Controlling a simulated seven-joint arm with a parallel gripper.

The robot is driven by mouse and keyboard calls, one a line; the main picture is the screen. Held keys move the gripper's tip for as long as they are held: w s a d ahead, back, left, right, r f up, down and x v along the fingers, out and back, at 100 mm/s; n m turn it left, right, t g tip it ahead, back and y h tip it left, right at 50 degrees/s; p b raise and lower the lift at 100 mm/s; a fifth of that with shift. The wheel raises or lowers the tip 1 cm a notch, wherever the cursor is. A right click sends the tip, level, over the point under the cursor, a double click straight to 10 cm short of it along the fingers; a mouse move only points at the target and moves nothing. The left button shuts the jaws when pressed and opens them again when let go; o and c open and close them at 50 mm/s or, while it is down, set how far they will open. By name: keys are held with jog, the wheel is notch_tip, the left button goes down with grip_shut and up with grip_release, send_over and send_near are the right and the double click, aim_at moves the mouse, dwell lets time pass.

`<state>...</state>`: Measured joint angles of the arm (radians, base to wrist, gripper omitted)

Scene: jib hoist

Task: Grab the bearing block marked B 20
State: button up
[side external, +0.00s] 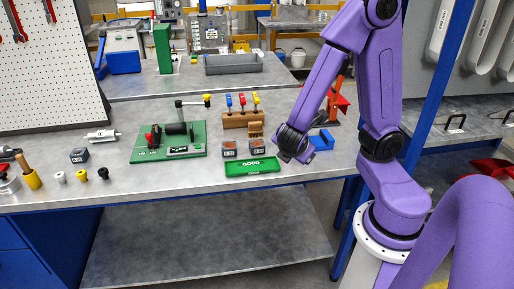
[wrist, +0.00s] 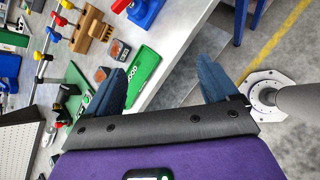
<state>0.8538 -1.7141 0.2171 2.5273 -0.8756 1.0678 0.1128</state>
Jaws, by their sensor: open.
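Two small dark grey blocks with reddish-brown tops stand side by side behind the green tray marked GOOD (side external: 252,167): a left block (side external: 229,149) and a right block (side external: 258,147). A third dark grey block (side external: 79,155) with a pale face stands alone at the left. I cannot read a B 20 mark on any of them. My gripper (side external: 292,150) is just right of the tray. In the wrist view my gripper (wrist: 163,64) has its blue fingers apart with nothing between them; the two blocks (wrist: 120,49) (wrist: 101,75) and the tray (wrist: 142,72) lie left of the gap.
A green hoist fixture (side external: 170,150) stands left of the blocks. A wooden rack (side external: 242,118) with coloured handles is behind them. A blue piece (side external: 322,140) and a red device (side external: 338,100) are right of my gripper.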

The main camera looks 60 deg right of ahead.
jog(key=w+d+f+n+t+h, duration=0.2)
jog(key=w+d+n+t, duration=0.15)
jog(key=w+n, duration=0.2)
jog(key=n+t+y, duration=0.2)
jog(key=n+t, duration=0.1)
jog(key=n, duration=0.3)
send_near(256, 142)
jog(key=shift+m, duration=0.25)
jog(key=shift+r+x, duration=0.15)
jog(key=shift+x, duration=0.85)
jog(key=shift+r+x, duration=0.1)
jog(key=shift+x, duration=3.65)
jog(key=shift+f, duration=0.2)
